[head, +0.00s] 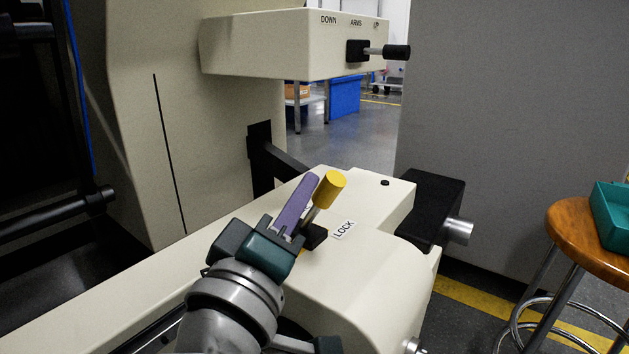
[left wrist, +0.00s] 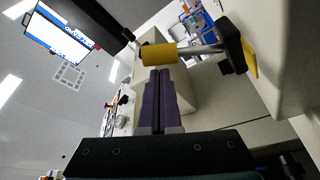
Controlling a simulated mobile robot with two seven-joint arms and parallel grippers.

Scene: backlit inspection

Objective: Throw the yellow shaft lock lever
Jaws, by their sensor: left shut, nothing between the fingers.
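The yellow lock lever (head: 329,189) stands tilted up and to the right on the cream housing, its metal stem rising from a black slot beside the LOCK label (head: 344,229). My left gripper (head: 306,190) is shut and empty, its purple fingers just left of the yellow knob in the head view. In the left wrist view the yellow knob (left wrist: 159,54) lies just beyond the tips of the closed fingers (left wrist: 159,78), with its stem running right to a black base (left wrist: 234,45). Whether the fingers touch the knob I cannot tell. My right gripper is not in view.
An upper cream box (head: 270,45) carries a black-knobbed lever (head: 396,51) under DOWN, ARMS and UP labels. A black block with a metal knob (head: 458,230) juts from the housing's right end. A wooden stool (head: 574,226) with a teal bin (head: 612,215) stands at right.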

